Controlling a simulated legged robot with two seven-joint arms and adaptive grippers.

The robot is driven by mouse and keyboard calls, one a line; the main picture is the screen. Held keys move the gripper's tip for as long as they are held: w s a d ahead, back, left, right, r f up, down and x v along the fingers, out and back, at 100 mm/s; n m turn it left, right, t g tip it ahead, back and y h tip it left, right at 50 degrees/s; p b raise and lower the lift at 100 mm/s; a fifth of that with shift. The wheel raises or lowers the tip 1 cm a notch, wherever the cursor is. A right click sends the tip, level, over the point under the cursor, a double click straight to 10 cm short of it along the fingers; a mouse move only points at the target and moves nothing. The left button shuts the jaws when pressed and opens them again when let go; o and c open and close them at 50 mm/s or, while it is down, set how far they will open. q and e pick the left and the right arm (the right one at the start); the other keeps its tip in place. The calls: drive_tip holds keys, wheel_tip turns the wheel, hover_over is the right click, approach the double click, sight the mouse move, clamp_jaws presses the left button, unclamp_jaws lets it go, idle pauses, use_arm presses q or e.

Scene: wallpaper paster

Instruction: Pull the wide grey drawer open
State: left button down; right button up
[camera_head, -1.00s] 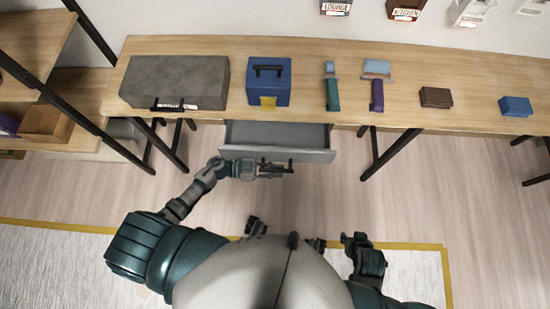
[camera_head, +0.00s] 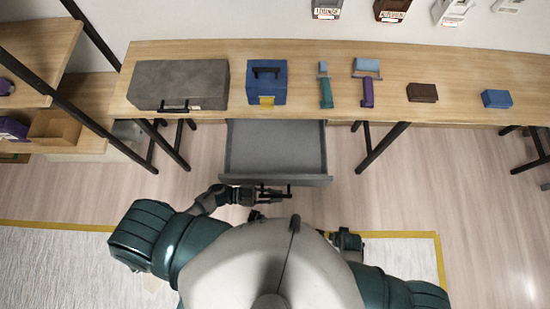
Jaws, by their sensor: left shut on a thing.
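The wide grey drawer (camera_head: 277,148) hangs under the wooden table and stands well out from it. Its inside shows and looks empty. A dark bar handle (camera_head: 289,190) is on its front face. My left gripper (camera_head: 268,193) is at the front of the drawer, shut on the handle. My right arm (camera_head: 348,242) is low beside my body, away from the drawer, and its fingers cannot be made out.
The wooden table (camera_head: 450,65) holds a grey case (camera_head: 180,84), a blue box (camera_head: 267,84), green and purple handled tools, a brown box (camera_head: 422,92) and a small blue box (camera_head: 497,98). Dark table legs (camera_head: 384,148) flank the drawer. Shelves stand at left.

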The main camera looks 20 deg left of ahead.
use_arm(q)
drive_tip(key=shift+s, duration=0.15)
drive_tip(key=c, duration=1.1)
unclamp_jaws()
drive_tip(key=shift+c, duration=0.2)
drive_tip(key=v, duration=1.2)
drive_tip(key=shift+a, duration=0.1)
